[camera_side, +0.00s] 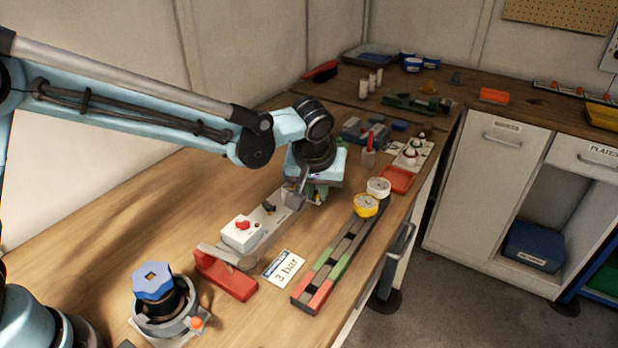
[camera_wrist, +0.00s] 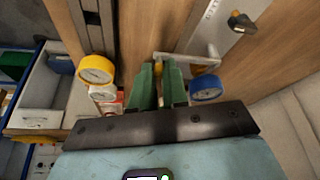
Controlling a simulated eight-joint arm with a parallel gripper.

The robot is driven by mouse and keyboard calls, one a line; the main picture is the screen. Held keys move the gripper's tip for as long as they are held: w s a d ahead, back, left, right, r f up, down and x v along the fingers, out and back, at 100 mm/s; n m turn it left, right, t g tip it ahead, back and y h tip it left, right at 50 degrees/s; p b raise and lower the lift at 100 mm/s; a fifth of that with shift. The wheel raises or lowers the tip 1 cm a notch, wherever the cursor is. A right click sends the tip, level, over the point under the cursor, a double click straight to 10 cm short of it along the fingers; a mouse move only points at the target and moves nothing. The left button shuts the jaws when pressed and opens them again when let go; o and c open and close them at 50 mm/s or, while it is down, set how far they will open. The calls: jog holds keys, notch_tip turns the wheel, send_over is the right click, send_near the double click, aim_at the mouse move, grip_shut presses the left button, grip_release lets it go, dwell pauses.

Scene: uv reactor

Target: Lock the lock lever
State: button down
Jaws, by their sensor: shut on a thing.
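My gripper (camera_wrist: 160,72) has green fingers close together, shut on the free end of a grey bar, which looks like the lock lever (camera_wrist: 192,60). The lever reaches left from a rounded grey post on the end of a pale metal plate. A bit of yellow shows at the fingertips; the exact contact is hidden by the fingers. In the side view my gripper (camera_side: 317,193) is low over the far end of the pale plate (camera_side: 284,206), and the lever is mostly hidden there.
A blue-rimmed gauge (camera_wrist: 206,88) stands close right of the fingers. A yellow gauge (camera_side: 365,205) and a white gauge (camera_side: 379,186) stand to the right in the side view. A red-knobbed white box (camera_side: 241,235), a small brass-and-dark handle (camera_wrist: 240,20) and a striped rail (camera_side: 335,262) are nearby.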

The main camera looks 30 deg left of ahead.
dwell(0.3)
jog(key=c, duration=1.1)
grip_release()
jog(key=v, duration=1.2)
jog(key=s+a+f+m+t, duration=0.1)
jog(key=s+a, duration=0.3)
jog(key=a, duration=0.1)
jog(key=s+a+f+m+t+h, duration=0.1)
jog(key=s+a+f+m, duration=0.1)
jog(key=s+a, duration=0.3)
jog(key=s+a+f+m+t, duration=0.1)
jog(key=s+a+f, duration=0.1)
jog(key=s+a, duration=0.3)
jog(key=shift+a+m+h, duration=0.3)
jog(key=shift+a+h, duration=0.1)
jog(key=shift+a, duration=0.85)
